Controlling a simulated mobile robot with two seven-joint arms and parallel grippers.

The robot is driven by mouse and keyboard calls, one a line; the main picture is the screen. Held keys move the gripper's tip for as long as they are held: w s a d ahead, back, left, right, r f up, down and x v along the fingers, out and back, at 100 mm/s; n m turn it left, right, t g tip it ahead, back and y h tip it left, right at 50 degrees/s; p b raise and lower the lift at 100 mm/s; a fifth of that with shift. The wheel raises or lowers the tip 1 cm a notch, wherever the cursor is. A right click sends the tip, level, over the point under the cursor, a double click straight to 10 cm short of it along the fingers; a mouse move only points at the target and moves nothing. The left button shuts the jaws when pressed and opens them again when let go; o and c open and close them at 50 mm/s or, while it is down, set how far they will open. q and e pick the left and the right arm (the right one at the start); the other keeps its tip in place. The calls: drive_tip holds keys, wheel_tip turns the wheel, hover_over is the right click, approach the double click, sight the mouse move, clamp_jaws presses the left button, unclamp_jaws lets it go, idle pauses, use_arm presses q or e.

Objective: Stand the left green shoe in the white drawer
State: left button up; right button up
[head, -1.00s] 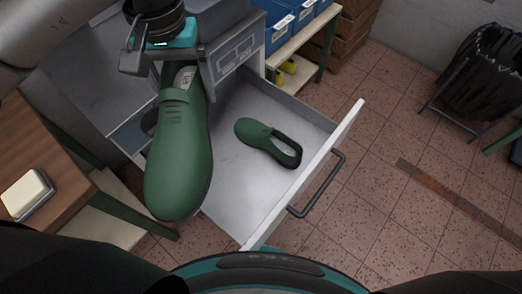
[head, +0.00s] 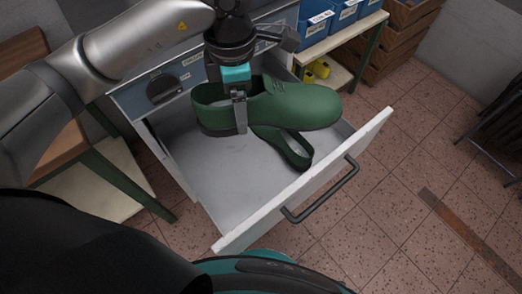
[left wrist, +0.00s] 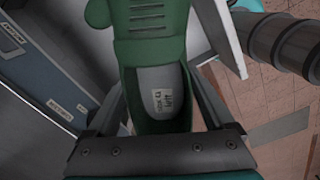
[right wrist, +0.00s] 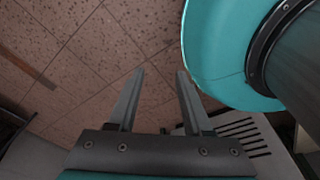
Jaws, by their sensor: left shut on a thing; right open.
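The left green shoe (head: 300,104) is in my left gripper (head: 240,120), held over the back part of the open white drawer (head: 235,190), sole down and toe to the right. In the left wrist view my left gripper (left wrist: 160,95) has its fingers on both sides of the shoe's heel opening; a label inside appears to read "left" on the insole (left wrist: 160,100). A second green shoe (head: 288,148) lies in the drawer, partly hidden under the held one. Any gap between the two shoes is unclear. My right gripper (right wrist: 155,95) is open and empty, above the floor.
The drawer's front panel with a dark handle (head: 325,190) is pulled out towards me. A wooden-topped table (head: 60,150) stands at the left. Blue bins (head: 345,12) and yellow items (head: 318,70) are on a shelf behind. The drawer's near left floor is clear.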

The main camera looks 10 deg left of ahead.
drive_tip(key=w+f+b, duration=0.5)
drive_tip(key=b, duration=0.2)
use_arm(q)
drive_tip(key=d+f+n+b, duration=0.1)
drive_tip(key=f+n+b, duration=0.1)
drive_tip(key=f+n, duration=0.5)
drive_tip(key=d+f+n+b, duration=0.1)
drive_tip(key=f+n+b, duration=0.2)
drive_tip(key=f+n, duration=0.5)
drive_tip(key=d+f+n+b, duration=0.1)
drive_tip(key=f+n+b, duration=0.1)
drive_tip(key=f+n, duration=0.6)
drive_tip(key=shift+s+d+f, duration=0.1)
drive_tip(key=shift+s+f, duration=0.1)
drive_tip(key=shift+f, duration=0.9)
drive_tip(key=shift+s+f, duration=0.15)
drive_tip(key=shift+f, duration=0.95)
drive_tip(key=shift+f+b, duration=1)
drive_tip(key=shift+f, duration=1.15)
use_arm(e)
drive_tip(key=w+a+r+t, duration=0.1)
drive_tip(key=w+r, duration=0.3)
drive_tip(key=r, duration=0.4)
drive_tip(key=w+a+r+t, duration=0.1)
drive_tip(key=w+a+r, duration=0.2)
drive_tip(key=w+r, duration=0.2)
drive_tip(key=shift+w+r+y, duration=0.2)
drive_tip(key=shift+r+y, duration=0.1)
drive_tip(key=shift+r, duration=1.25)
